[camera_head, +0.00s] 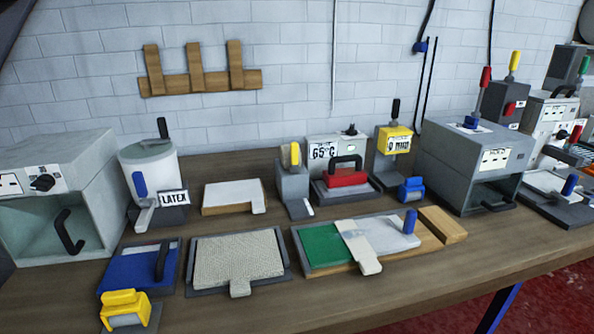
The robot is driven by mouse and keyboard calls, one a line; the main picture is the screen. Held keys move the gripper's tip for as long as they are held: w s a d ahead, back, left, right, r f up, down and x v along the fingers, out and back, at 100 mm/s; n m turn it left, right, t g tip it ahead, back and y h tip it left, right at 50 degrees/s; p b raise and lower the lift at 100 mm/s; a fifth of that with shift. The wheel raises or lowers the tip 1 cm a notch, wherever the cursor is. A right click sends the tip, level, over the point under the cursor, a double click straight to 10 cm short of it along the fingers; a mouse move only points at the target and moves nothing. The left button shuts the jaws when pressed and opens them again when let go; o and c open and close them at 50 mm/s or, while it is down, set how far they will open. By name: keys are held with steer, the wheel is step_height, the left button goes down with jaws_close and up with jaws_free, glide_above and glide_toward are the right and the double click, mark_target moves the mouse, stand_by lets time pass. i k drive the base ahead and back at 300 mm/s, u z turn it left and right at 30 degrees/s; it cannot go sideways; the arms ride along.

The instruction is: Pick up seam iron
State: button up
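The thing that looks most like the seam iron (346,179) is a red block with a black arched handle. It sits upright on a dark base, in front of a grey box (362,150) marked "65°C", near the back middle of the bench. I cannot read a label naming it as the iron. Its handle is on top and faces up, with nothing covering it. My gripper does not show in this view.
A grey post with a yellow knob (292,180) stands close on the left, and a yellow-topped post (393,145) with a blue block (411,189) on the right. A green-and-grey board (322,245) lies in front on the wooden bench (400,290). A grey box machine (475,160) stands further right.

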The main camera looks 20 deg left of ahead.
mark_target(334, 179)
steer(key=u, duration=0.55)
steer(key=i, duration=0.85)
steer(key=u, duration=0.55)
